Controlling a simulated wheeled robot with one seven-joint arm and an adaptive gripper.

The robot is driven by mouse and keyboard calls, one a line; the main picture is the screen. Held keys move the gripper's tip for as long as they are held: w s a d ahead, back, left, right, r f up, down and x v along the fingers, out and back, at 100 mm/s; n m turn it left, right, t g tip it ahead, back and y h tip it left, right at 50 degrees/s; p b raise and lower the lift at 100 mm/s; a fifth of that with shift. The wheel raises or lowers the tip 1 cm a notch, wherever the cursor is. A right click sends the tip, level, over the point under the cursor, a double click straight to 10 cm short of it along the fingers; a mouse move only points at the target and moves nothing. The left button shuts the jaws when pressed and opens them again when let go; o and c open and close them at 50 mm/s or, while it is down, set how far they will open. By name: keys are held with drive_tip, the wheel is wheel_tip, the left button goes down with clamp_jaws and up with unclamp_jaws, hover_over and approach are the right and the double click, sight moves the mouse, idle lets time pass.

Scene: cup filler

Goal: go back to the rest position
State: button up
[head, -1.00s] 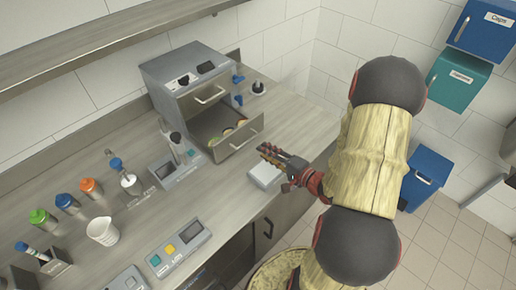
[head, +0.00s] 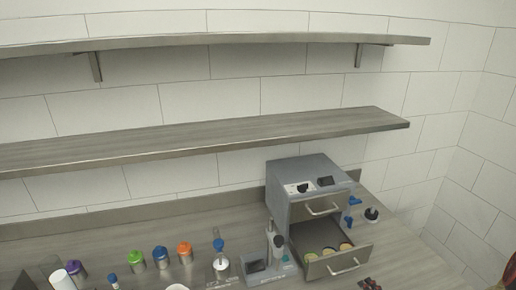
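Only the tip of my gripper (head: 370,284) shows at the bottom edge of the head view, just in front of the open lower drawer (head: 338,262) of the grey machine. The rest of the gripper is cut off, and I cannot tell whether its fingers are open or shut.
Bottles with green (head: 136,256), blue (head: 160,252) and orange (head: 185,248) caps stand at the left. A small device (head: 262,264) stands beside the machine. Two empty shelves (head: 200,135) run along the wall.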

wheel_tip(320, 180, up, 13)
drive_tip(key=w+n+g+h, duration=0.2)
drive_tip(key=n+g+h, duration=0.2)
drive_tip(key=n+h, duration=0.25)
drive_tip(key=s+a+r+n+g+y, duration=0.2)
drive_tip(key=s+a+r+n, duration=0.2)
drive_tip(key=s+a, duration=0.5)
drive_tip(key=s+a+r+n+g+y, duration=0.2)
drive_tip(key=s+a+r+n, duration=0.2)
drive_tip(key=s+a, duration=0.6)
drive_tip(key=shift+a+r+g, duration=0.2)
drive_tip(key=shift+a+g, duration=0.2)
